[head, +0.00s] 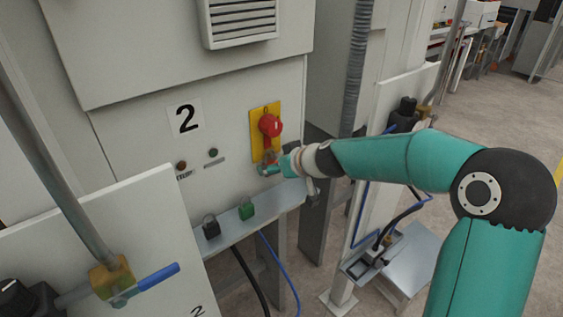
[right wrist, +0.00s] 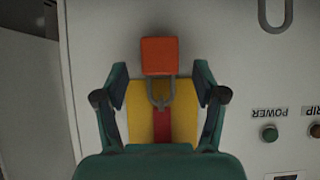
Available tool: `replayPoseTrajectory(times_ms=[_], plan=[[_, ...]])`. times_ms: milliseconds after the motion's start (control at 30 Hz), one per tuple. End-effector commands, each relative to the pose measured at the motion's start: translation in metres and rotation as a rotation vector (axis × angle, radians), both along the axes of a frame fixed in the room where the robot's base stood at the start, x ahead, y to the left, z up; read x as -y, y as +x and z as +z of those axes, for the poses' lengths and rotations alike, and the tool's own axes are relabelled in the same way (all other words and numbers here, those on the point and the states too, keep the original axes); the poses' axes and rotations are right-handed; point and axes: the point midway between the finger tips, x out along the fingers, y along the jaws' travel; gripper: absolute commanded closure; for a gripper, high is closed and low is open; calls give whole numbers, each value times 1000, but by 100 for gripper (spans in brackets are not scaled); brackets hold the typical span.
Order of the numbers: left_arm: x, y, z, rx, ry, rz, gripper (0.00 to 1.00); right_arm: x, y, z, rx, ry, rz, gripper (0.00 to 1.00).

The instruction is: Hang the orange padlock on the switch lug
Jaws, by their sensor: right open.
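The red switch (head: 269,126) sits on a yellow plate (head: 256,114) on the cabinet numbered 2. The orange padlock (right wrist: 159,56) shows in the right wrist view, its grey shackle (right wrist: 151,97) over the red and yellow of the switch. That view is upside down, so the padlock body lies below the shackle. The shackle seems to be at the switch lug, but the lug is not clear. My right gripper (right wrist: 161,76) is open, with a finger on each side of the padlock and gaps between. In the head view my right gripper (head: 277,168) is just below the switch. My left gripper is out of view.
A black padlock (head: 211,228) and a green padlock (head: 246,210) stand on the narrow shelf (head: 228,226) below the switch. A white panel with a blue-handled valve (head: 150,280) is in the left foreground. A ribbed grey conduit (head: 359,50) rises to the right of the cabinet.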

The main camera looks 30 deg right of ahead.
Motion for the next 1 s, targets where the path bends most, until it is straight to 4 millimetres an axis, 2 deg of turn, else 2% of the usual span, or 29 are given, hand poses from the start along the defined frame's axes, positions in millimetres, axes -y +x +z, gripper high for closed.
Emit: replayPoseTrajectory(times_ms=[267, 367, 700, 833, 1000], plan=[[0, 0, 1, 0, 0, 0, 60, 1, -8, 6, 2, -1, 0, 30], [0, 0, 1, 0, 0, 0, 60, 2, -18, 14, 3, -1, 0, 30], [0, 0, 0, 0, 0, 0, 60, 7, -73, 51, 3, -2, -2, 30], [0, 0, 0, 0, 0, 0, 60, 8, -87, 61, 3, -1, -2, 30], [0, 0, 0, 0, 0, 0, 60, 8, -96, 66, 0, 1, -1, 30]])
